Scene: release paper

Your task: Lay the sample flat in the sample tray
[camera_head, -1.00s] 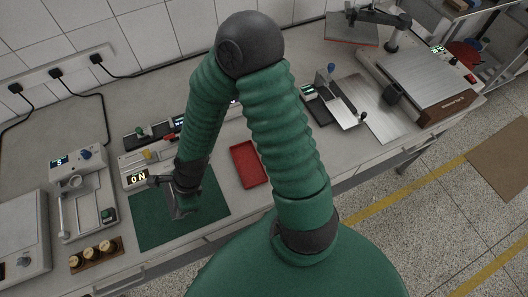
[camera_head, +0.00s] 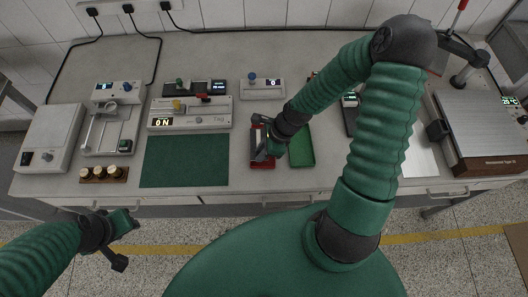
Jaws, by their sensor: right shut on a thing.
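My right gripper (camera_head: 264,154) reaches down over the shallow red tray (camera_head: 262,165) on the bench. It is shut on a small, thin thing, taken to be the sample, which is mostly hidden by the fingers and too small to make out. I cannot tell whether it touches the tray floor. A shallow green tray (camera_head: 302,148) lies just right of the red one and looks empty. Which tray is the sample tray is not marked. My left gripper (camera_head: 127,223) hangs in front of the bench at lower left, away from the trays; its fingers are unclear.
A bare dark green mat (camera_head: 185,161) lies left of the red tray. Behind it stands a device reading "ON" (camera_head: 190,114). A metal-topped device (camera_head: 482,125) stands at right.

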